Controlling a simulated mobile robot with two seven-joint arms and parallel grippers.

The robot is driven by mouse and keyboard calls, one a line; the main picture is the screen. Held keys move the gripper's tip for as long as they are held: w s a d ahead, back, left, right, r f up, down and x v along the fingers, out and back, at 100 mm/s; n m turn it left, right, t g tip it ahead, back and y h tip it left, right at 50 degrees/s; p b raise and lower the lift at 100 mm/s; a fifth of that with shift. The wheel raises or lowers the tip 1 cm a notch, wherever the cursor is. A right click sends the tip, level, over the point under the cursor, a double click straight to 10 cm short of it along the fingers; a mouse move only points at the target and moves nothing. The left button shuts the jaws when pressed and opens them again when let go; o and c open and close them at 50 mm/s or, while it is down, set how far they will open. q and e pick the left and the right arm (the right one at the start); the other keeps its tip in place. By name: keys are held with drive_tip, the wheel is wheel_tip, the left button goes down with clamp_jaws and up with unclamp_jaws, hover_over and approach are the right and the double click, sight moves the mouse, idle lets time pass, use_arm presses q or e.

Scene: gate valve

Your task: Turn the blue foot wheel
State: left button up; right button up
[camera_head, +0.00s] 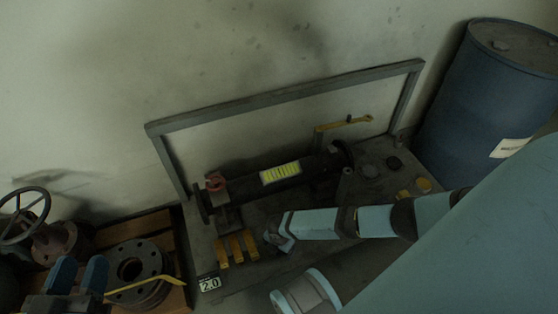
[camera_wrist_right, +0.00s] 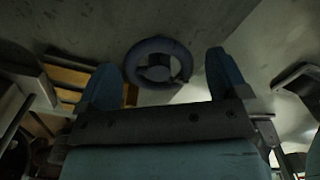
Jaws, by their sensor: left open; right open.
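A dark blue ring-shaped wheel (camera_wrist_right: 158,43) with a hub in its middle shows in the right wrist view, beyond the fingertips of my right gripper (camera_wrist_right: 160,68). That gripper is open, its two blue fingers are wide apart, and the wheel appears between them. I cannot tell how far off the wheel is or whether a finger touches it. In the head view I cannot make out the blue wheel. The right gripper cannot be made out in the head view.
A dark grey handwheel (camera_head: 24,216) on a valve stands at the left. Near it lie a flange (camera_head: 131,268) and a yellow bar (camera_head: 160,279). A dark pipe (camera_head: 240,183) lies before a grey frame (camera_head: 290,92). A blue drum (camera_head: 478,100) stands at the right.

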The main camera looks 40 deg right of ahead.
drive_tip(key=shift+c, duration=0.3)
drive_tip(key=c, duration=0.9)
drive_tip(key=shift+o, duration=0.2)
drive_tip(key=shift+m+p, duration=0.3)
